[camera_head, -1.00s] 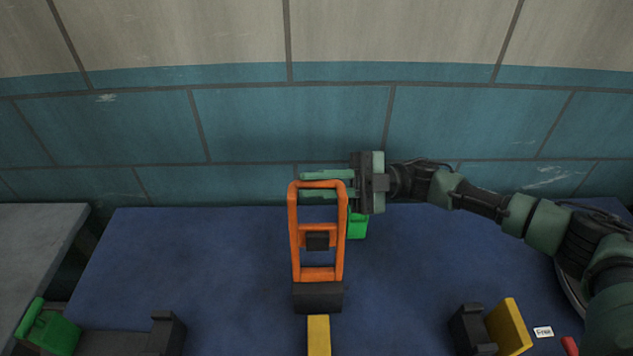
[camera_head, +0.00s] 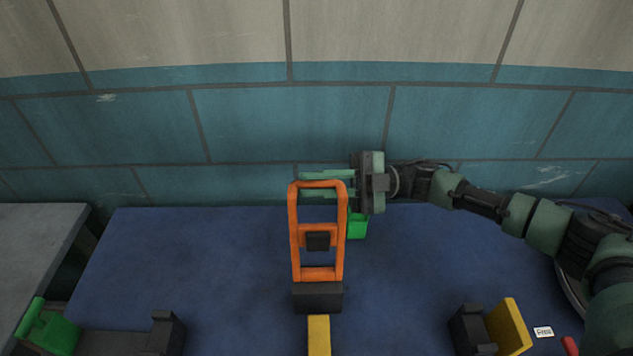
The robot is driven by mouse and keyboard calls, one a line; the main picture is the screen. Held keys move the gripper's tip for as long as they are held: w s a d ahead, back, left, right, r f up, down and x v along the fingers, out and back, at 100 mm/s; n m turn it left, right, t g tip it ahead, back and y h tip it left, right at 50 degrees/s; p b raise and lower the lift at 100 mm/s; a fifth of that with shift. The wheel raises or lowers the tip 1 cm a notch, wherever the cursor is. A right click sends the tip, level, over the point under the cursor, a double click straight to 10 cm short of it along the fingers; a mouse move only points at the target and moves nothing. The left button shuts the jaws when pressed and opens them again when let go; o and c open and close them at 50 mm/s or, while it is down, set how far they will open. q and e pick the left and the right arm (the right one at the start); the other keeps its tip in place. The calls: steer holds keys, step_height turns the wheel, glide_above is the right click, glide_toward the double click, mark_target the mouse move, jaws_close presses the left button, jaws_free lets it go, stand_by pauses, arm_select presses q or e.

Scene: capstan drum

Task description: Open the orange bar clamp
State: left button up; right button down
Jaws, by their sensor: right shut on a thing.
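The orange bar clamp (camera_head: 294,235) stands upright in the middle of the camera_head view. It is a tall orange frame with a dark block (camera_head: 317,241) in it and a dark base (camera_head: 318,297) below. My right gripper (camera_head: 322,184) reaches in from the right at the top of the frame. Its green fingers are shut on the clamp's top bar, one above and one below it. The lower finger is partly hidden by the frame. My left gripper is not in view.
A green piece (camera_head: 357,227) is just behind the clamp. A yellow strip (camera_head: 318,335) lies in front. Other clamps, one green (camera_head: 52,331) and one yellow (camera_head: 510,327), stand at the lower left and lower right. A white label (camera_head: 543,332) is at the right.

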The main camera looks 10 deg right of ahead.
mark_target(317, 235)
steer(key=s+n, duration=0.1)
steer(key=s+r+n, duration=0.1)
steer(key=s+n+g, duration=0.1)
steer(key=s, duration=0.1)
steer(key=shift+a+r+h+p, duration=0.2)
steer(key=shift+a+h+p, duration=0.15)
steer(key=shift+a+h, duration=0.05)
